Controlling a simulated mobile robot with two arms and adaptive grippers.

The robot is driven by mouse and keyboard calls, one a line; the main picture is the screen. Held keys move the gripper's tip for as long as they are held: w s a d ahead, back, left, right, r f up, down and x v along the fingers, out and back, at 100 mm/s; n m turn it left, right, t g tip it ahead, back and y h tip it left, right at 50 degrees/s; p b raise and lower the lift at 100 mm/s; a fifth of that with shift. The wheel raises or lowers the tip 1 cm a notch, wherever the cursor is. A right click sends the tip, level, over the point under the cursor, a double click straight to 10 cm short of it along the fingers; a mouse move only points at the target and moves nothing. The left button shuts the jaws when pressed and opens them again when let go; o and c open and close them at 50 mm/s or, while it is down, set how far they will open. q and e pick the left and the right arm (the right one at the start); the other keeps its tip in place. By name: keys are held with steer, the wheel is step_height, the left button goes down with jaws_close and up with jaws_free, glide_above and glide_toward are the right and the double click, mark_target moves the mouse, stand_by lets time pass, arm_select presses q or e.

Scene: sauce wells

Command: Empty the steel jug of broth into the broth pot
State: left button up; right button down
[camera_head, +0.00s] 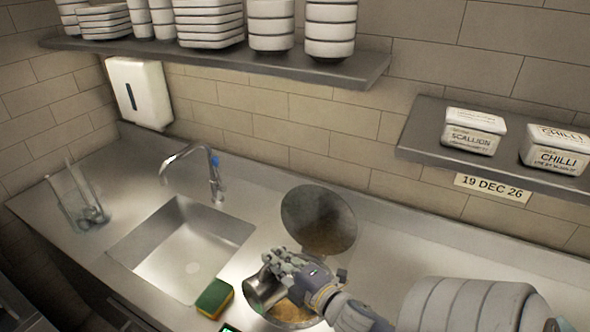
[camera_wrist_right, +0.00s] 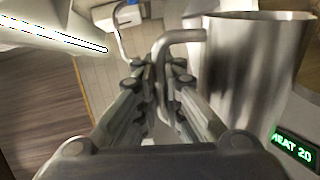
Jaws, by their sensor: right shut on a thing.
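My right gripper (camera_head: 290,268) is shut on the handle of the steel jug (camera_head: 262,290). In the right wrist view the fingers (camera_wrist_right: 160,85) close around the curved handle, and the jug (camera_wrist_right: 250,75) stands to their right. In the head view the jug is over the left part of the broth pot (camera_head: 292,324), which is sunk in the counter and shows tan contents. The jug looks tilted there, but how far I cannot tell. Its inside and any broth in it are hidden. My left gripper is out of view.
A round dark lid (camera_head: 318,218) stands raised behind the pot. A yellow-green sponge (camera_head: 214,298) lies left of the pot, near the sink (camera_head: 182,250) and tap (camera_head: 214,178). A lit heat display (camera_wrist_right: 293,148) is beside the jug. A clear container (camera_head: 78,205) stands far left.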

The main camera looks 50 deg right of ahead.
steer(key=shift+s+d+r+m+y+p, duration=0.1)
steer(key=shift+d+r+m+y+p, duration=0.05)
steer(key=shift+d+m+p, duration=0.35)
steer(key=shift+s+d+r+m+y+p, duration=0.15)
steer(key=shift+d+m+p, duration=0.2)
steer(key=shift+d, duration=0.25)
steer(key=shift+w+d+m+p, duration=0.15)
steer(key=shift+d+m+p, duration=0.15)
steer(key=shift+d, duration=0.15)
